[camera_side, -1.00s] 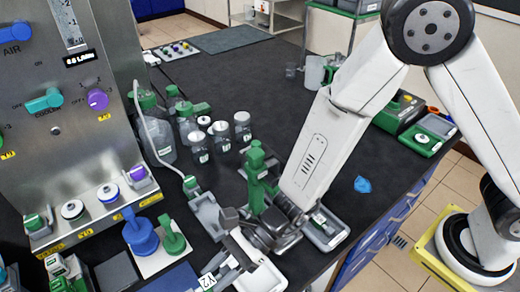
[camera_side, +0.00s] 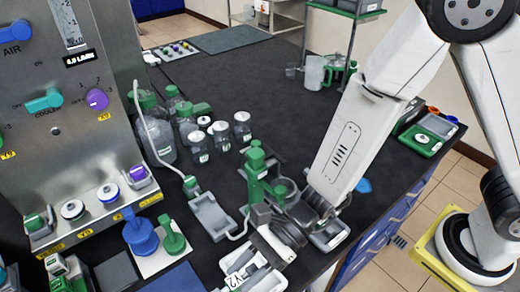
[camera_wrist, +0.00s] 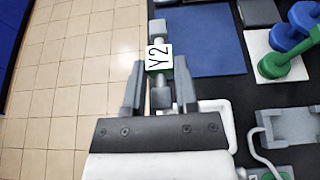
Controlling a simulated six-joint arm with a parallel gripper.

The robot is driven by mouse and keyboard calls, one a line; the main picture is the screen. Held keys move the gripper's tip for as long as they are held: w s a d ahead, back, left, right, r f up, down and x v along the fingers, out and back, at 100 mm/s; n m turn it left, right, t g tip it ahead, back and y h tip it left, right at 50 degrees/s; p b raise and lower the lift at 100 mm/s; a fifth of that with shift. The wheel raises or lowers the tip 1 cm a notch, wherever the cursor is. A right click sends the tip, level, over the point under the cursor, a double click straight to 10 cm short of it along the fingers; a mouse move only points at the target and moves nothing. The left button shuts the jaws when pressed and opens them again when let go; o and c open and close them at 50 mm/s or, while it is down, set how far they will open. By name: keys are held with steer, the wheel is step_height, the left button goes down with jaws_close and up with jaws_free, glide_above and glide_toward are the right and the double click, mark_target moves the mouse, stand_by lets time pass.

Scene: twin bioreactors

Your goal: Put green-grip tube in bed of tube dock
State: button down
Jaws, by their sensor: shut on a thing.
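My gripper (camera_side: 257,262) is at the front of the bench, low in the side view. In the wrist view its two fingers (camera_wrist: 159,72) are closed around a small tube with a green grip block (camera_wrist: 159,57) bearing a white Y2 label. Grey ends stick out on both sides of the block. The Y2 label also shows in the side view (camera_side: 237,281). A grey cradle-like piece (camera_side: 210,215), seemingly the tube dock, lies left of and beyond my gripper. In the wrist view it is at the right (camera_wrist: 285,125), apart from the held tube.
A white tray (camera_wrist: 222,125) lies just right of my fingers in the wrist view. A green upright fitting (camera_side: 256,172) stands close beyond my gripper. A white hose with a green end (camera_side: 190,184) hangs by the cradle. Blue (camera_side: 140,236) and green (camera_side: 172,240) knobbed pieces stand left.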

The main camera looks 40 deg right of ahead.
steer(key=w+a+r+m+t, duration=0.2)
steer(key=w+r, duration=0.3)
steer(key=w, duration=0.5)
steer(key=w+d+r+m+t+h, duration=0.1)
steer(key=w+d+r+m+t, duration=0.25)
steer(key=w+d, duration=0.35)
steer(key=w+d+r+m+t+h, duration=0.2)
steer(key=d+m+t+h, duration=0.1)
steer(key=d, duration=1.1)
steer(key=w+d+r+m+t+h, duration=0.2)
steer(key=w+d+m+t+h, duration=0.1)
steer(key=d, duration=1.1)
steer(key=m+t+h, duration=0.1)
steer(key=m+h, duration=0.1)
steer(key=m, duration=0.1)
steer(key=shift+w+r, duration=0.15)
steer(key=shift+r, duration=0.15)
steer(key=shift+a, duration=0.1)
